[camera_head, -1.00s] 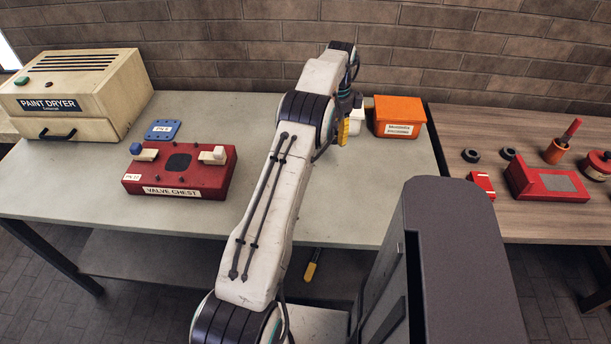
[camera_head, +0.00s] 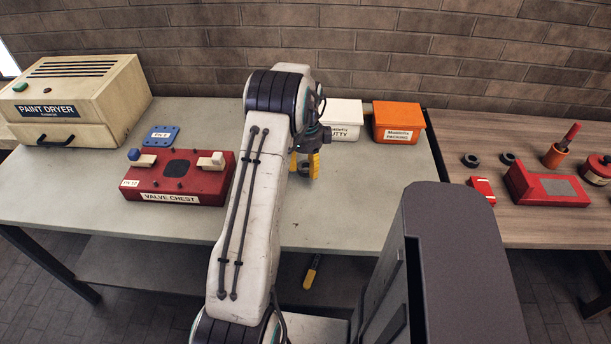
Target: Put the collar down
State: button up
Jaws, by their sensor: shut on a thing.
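My gripper (camera_head: 305,164) has yellow fingers and hangs over the middle of the grey-green table (camera_head: 340,210). It is shut on the collar (camera_head: 304,169), a small dark ring-like piece that shows between the fingers. Part of the gripper is hidden behind my arm. I cannot tell whether the collar touches the table top.
The red valve chest (camera_head: 178,188) and a blue plate (camera_head: 161,135) lie left of my arm. The paint dryer (camera_head: 75,95) stands far left. A white box (camera_head: 342,117) and an orange box (camera_head: 398,122) stand behind right. The table right of my gripper is clear.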

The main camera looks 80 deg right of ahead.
aim_at(306, 181)
jog(key=shift+f+p, duration=0.3)
jog(key=shift+f, duration=1.75)
jog(key=shift+f, duration=0.1)
jog(key=o, duration=1.2)
notch_tip(306, 181, up, 12)
jog(key=shift+b, duration=0.3)
